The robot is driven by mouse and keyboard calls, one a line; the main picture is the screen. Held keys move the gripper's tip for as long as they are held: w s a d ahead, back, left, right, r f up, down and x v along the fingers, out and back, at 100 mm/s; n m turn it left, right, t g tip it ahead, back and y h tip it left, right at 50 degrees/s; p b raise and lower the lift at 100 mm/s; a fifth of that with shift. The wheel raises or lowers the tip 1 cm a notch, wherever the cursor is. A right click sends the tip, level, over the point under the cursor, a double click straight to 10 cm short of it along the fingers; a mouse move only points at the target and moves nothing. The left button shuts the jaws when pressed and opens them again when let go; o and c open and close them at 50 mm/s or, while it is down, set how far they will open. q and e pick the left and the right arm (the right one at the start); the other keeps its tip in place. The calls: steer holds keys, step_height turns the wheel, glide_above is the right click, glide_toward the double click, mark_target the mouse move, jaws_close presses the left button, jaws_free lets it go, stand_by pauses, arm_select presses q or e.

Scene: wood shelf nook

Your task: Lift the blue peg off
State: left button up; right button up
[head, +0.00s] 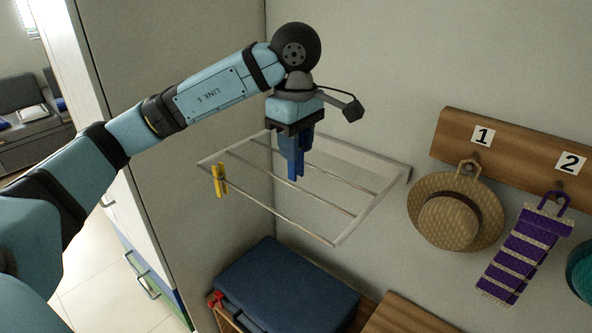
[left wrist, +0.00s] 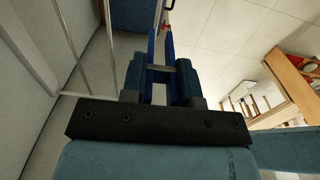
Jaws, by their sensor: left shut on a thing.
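My left gripper (head: 295,146) points down over the wall-mounted drying rack (head: 333,241) in the head view. It is shut on the blue peg (head: 292,172), whose lower end shows below the fingers. In the left wrist view the blue peg (left wrist: 169,45) juts out between the fingertips of my left gripper (left wrist: 160,72). The peg overlaps the rack's bars in the head view, and I cannot tell whether it still touches one. My right gripper is in neither view.
A yellow peg (head: 219,180) is clipped on the rack's left side. A blue lidded box (head: 287,287) lies below. At right, a hat (head: 453,213) and a purple striped scarf (head: 524,252) hang from a numbered wooden board (head: 512,150).

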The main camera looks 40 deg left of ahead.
arm_select(q)
step_height(320, 180, up, 2)
steer(key=shift+r, duration=0.15)
steer(key=shift+r+p, duration=1.1)
steer(key=shift+r, duration=0.15)
steer(key=shift+r+p, duration=1.35)
steer(key=shift+r, duration=0.35)
steer(key=shift+s+f, duration=0.1)
steer(key=shift+s, duration=0.15)
steer(key=shift+s+a, duration=0.1)
steer(key=shift+s, duration=0.65)
